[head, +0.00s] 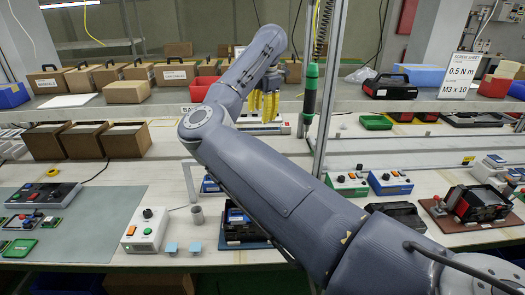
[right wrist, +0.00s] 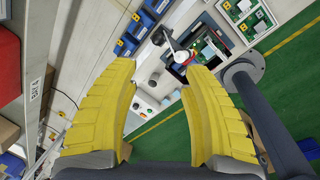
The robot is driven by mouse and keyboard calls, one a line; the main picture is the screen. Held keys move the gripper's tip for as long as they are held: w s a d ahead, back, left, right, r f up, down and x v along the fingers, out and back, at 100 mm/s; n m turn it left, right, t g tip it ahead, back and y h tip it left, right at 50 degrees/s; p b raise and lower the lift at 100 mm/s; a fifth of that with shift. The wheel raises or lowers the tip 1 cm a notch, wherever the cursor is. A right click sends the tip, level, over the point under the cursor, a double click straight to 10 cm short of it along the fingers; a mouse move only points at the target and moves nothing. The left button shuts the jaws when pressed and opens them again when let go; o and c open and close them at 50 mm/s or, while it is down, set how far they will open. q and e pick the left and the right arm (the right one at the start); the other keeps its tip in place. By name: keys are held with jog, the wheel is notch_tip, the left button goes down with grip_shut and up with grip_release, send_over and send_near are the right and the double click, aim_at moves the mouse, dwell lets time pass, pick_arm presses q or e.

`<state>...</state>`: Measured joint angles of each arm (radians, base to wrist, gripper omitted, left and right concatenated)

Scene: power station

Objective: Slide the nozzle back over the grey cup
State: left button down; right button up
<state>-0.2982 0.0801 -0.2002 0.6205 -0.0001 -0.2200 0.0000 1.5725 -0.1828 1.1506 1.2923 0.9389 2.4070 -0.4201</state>
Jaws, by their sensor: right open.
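The grey cup (head: 197,214) stands upright on the bench behind a white control box (head: 146,229). A thin white bent bracket (head: 189,181) rises behind the cup; I cannot tell whether it carries the nozzle. In the right wrist view a white part with a round end and a red rim (right wrist: 181,57) lies beyond the fingertips; I cannot tell whether it is the nozzle. My right gripper (head: 262,112) is open over the back of the bench, behind and right of the cup. Its yellow fingers are spread and empty in the wrist view (right wrist: 153,70). My left gripper is not in view.
My right arm crosses the middle of the head view and hides part of the bench. A grey-green mat (head: 105,210) lies at left. A green screwdriver (head: 310,93) hangs by an upright post. Brown boxes (head: 127,90) line the shelf.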

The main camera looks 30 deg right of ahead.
jog(key=w+f, duration=0.1)
jog(key=f, duration=0.4)
jog(key=w+f, duration=0.1)
jog(key=f, duration=0.5)
jog(key=w+f, duration=0.1)
jog(key=f, duration=0.4)
jog(key=shift+w+a+f, duration=0.1)
jog(key=shift+w+f, duration=0.15)
jog(key=shift+f, duration=0.1)
grip_shut()
